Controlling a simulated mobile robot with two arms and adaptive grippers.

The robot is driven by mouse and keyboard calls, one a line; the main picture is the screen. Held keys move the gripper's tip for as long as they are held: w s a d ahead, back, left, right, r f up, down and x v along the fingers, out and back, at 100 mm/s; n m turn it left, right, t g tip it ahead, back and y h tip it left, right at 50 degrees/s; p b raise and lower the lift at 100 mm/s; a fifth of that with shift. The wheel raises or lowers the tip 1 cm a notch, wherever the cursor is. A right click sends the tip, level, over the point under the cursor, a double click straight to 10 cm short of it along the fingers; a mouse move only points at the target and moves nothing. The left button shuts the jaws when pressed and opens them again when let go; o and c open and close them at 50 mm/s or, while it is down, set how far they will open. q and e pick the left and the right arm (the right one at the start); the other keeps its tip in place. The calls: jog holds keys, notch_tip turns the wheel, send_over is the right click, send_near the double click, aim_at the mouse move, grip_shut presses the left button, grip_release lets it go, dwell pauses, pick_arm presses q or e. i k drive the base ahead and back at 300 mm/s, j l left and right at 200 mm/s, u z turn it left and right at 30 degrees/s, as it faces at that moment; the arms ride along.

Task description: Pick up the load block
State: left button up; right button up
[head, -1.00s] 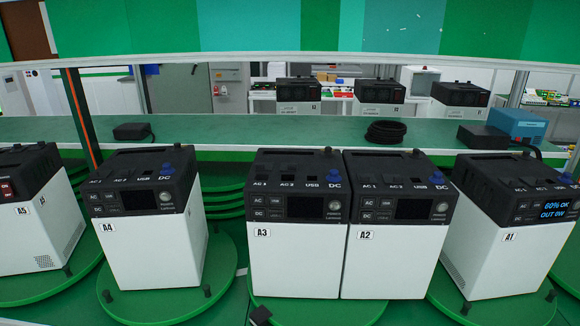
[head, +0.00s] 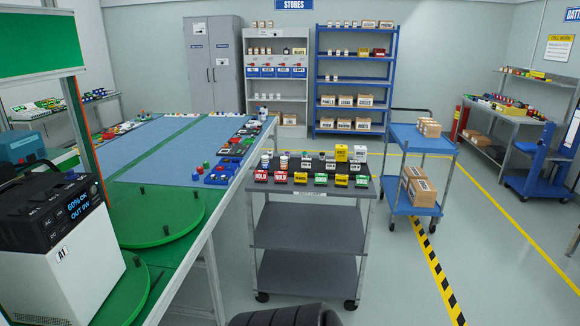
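I cannot make out for certain which thing is the load block. The labels are mostly too small to read. Power unit A1 (head: 70,270), a white box with a black top and a lit screen reading 60% OK, OUT 0W, stands at the lower left. Neither gripper can be made out in view.
Green turntable discs (head: 160,217) lie on the line at the left. A long blue-topped bench (head: 165,150) runs back from them. A blue trolley (head: 420,138) with cardboard boxes stands right of the cart. The floor (head: 490,260) at the right is open.

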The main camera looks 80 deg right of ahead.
aim_at(354, 165)
jog(key=z, duration=3.05)
